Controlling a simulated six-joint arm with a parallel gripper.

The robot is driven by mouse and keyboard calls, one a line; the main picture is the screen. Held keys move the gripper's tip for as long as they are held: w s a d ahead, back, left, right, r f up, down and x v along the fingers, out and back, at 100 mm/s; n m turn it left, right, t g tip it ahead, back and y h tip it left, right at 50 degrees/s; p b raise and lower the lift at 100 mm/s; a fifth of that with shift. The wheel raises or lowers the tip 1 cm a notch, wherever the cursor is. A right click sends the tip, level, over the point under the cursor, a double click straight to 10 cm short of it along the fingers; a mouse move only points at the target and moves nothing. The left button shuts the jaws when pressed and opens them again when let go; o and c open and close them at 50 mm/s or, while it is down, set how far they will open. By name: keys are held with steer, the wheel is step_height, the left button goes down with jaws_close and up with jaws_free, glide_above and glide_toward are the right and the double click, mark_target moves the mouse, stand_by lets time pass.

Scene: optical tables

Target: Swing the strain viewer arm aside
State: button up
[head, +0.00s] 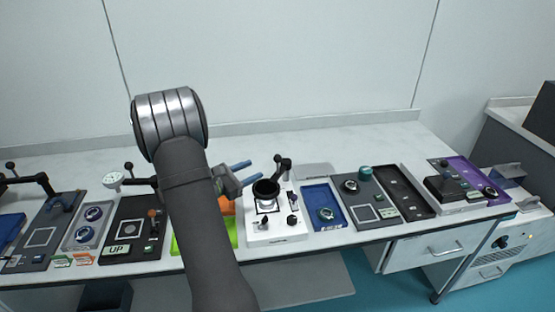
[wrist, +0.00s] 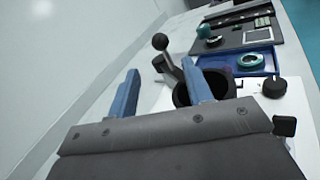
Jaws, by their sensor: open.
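A white instrument (head: 278,232) in the middle of the bench carries a black ring-shaped viewer (head: 266,188) on an arm above a small square window. No readable label names it as the strain viewer. A short lever with a black ball knob (head: 279,159) rises beside the ring. In the wrist view the ball knob (wrist: 160,41) appears between and beyond my fingertips, and the ring (wrist: 213,87) is partly hidden behind the right finger. My gripper (head: 246,172) is open and empty, its blue fingers pointing toward the lever, just left of it in the head view.
A green tray (head: 222,239) lies beside the white instrument. A blue tray (head: 318,192) and a dark grey panel (head: 352,209) stand to its right. The rear bench strip is mostly clear.

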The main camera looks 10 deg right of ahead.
mark_target(278, 159)
steer(key=x, duration=1.1)
steer(key=shift+w+d, duration=0.1)
jaws_close()
